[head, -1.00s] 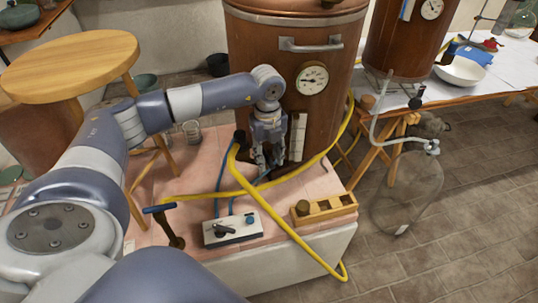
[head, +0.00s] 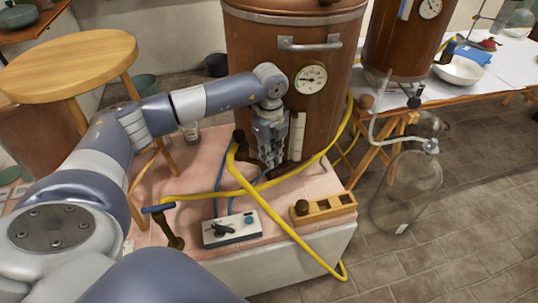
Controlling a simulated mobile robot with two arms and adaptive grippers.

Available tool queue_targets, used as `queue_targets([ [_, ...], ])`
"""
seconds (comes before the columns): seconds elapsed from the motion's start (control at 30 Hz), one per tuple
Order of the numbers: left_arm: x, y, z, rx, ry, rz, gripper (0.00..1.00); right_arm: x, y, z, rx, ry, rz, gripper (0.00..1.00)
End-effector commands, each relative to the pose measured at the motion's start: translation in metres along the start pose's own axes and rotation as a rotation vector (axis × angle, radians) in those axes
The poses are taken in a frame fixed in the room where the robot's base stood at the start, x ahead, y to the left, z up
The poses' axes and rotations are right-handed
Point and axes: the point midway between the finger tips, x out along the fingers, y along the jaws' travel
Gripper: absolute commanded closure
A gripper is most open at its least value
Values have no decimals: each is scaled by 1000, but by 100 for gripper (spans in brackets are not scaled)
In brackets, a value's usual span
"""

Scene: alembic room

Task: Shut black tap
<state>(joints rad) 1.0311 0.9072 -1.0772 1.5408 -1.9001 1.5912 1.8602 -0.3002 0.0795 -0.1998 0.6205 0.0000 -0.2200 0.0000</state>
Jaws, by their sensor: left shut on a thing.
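The large copper-brown vessel (head: 243,75) stands on the pink tiled platform. My left gripper (head: 271,160) points down in front of its lower wall, below the round gauge. Its fingers are close together and shut on a small part there, which looks like the black tap. The fingers hide most of that part, so its handle angle cannot be told. A dark fitting (head: 239,136) at the upper end of the yellow hose stands just left of the gripper. My right gripper is not in view.
The yellow hose (head: 285,228) loops over the platform's front edge. A box with a black lever (head: 231,230), a wooden block rack (head: 325,208) and a blue-handled post (head: 168,228) stand near that edge. A wooden stool (head: 70,60) and a glass jar (head: 408,190) flank the platform.

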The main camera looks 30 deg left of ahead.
Motion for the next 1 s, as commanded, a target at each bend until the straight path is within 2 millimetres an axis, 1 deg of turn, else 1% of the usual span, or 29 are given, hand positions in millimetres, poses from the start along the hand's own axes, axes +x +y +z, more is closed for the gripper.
queue_targets([
  [0.2, -1, -7, 0, -190, -3, -3, 100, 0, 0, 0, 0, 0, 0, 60],
  [0.5, -1, -13, 2, -399, -7, -4, 100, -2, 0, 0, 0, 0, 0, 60],
  [0.7, -1, -16, 3, -482, -10, -3, 100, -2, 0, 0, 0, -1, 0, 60],
  [1.0, -1, -17, 4, -527, -12, -4, 100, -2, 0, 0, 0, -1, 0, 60],
])
